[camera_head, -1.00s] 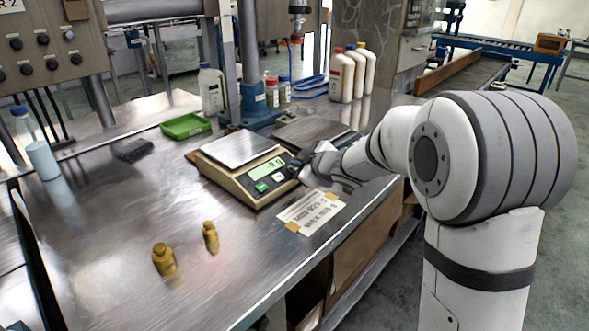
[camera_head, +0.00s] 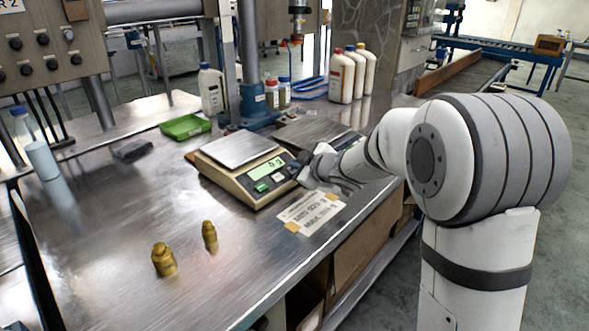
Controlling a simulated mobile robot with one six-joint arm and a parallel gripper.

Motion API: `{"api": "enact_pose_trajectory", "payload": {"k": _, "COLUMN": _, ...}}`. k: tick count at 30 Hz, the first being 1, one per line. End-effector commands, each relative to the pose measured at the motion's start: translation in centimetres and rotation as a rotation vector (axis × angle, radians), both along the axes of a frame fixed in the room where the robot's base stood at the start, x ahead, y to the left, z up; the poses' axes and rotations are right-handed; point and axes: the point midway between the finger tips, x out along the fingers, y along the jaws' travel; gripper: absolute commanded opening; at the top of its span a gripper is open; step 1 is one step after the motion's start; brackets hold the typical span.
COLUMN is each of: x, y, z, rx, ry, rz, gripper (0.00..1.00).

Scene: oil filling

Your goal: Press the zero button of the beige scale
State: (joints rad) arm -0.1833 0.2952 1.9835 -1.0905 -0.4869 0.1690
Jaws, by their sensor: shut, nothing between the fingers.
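The beige scale (camera_head: 249,194) stands on the metal bench, with an empty steel weighing plate (camera_head: 236,150) on top. Its green display (camera_head: 266,168) is lit and appears to read 0 g. A green button (camera_head: 262,187) and paler buttons (camera_head: 277,177) sit below the display on the dark front panel. My gripper (camera_head: 300,167) is shut and empty at the right end of that panel, very close to it. The gripper hides the panel's right end, and I cannot tell whether the fingertips touch a button.
Two brass weights (camera_head: 164,259) stand in front of the scale. A green tray (camera_head: 185,127), a white jug (camera_head: 211,90) and several white bottles (camera_head: 347,75) stand behind. The front-left bench is largely clear.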

Motion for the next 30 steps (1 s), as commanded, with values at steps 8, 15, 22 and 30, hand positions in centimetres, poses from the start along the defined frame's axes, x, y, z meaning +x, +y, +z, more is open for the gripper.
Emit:
{"api": "enact_pose_trajectory", "payload": {"k": 8, "x": 0.0, "y": 0.0, "z": -0.1, "rx": -0.001, "ry": 0.001, "rz": 0.000, "gripper": 0.00}}
{"api": "enact_pose_trajectory", "payload": {"k": 15, "x": -0.2, "y": -0.2, "z": 0.7, "rx": -0.001, "ry": 0.001, "rz": 0.000, "gripper": 0.00}}
{"api": "enact_pose_trajectory", "payload": {"k": 22, "x": -0.4, "y": -0.4, "z": 1.5, "rx": -0.001, "ry": 0.002, "rz": 0.001, "gripper": 0.00}}
{"api": "enact_pose_trajectory", "payload": {"k": 30, "x": -0.4, "y": -0.4, "z": 1.4, "rx": -0.001, "ry": 0.000, "rz": 0.001, "gripper": 0.00}}
